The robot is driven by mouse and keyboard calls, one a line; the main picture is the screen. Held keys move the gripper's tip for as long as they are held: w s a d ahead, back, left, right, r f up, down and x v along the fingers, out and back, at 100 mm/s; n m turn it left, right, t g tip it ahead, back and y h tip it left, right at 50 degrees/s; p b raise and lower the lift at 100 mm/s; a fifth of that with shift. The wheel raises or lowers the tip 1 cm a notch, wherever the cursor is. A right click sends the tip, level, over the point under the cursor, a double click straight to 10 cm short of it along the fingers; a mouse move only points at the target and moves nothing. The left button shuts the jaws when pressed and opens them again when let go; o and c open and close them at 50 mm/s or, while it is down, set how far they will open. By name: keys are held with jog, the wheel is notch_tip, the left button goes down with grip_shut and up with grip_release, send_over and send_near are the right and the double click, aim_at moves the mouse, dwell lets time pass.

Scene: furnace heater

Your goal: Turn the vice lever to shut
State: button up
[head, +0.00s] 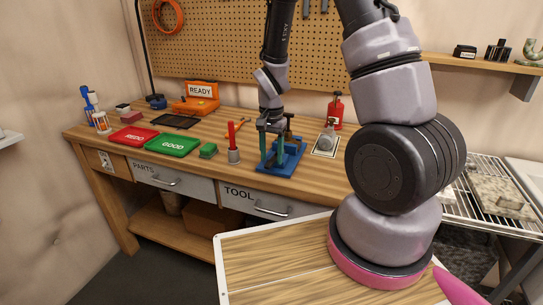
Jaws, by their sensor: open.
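A blue vice (284,163) stands on the wooden workbench (321,185), right of the middle of its top. My gripper (270,150) points down over the vice, its two teal fingers apart and open. The fingers are at or just in front of the vice's upper part. I cannot tell whether they touch it. The vice lever is hard to make out; a dark part (289,119) at the top behind the gripper may belong to it. My gripper hides part of the vice.
A red-handled tool in a grey holder (233,155) and a green block (208,151) stand left of the vice. Red (131,137) and green (172,145) trays lie farther left. A grey-topped item (326,140) and a red bottle (336,109) stand right. A pegboard (220,50) backs the bench.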

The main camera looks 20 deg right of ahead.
jog(key=shift+f, duration=0.25)
grip_shut()
dwell(1.4)
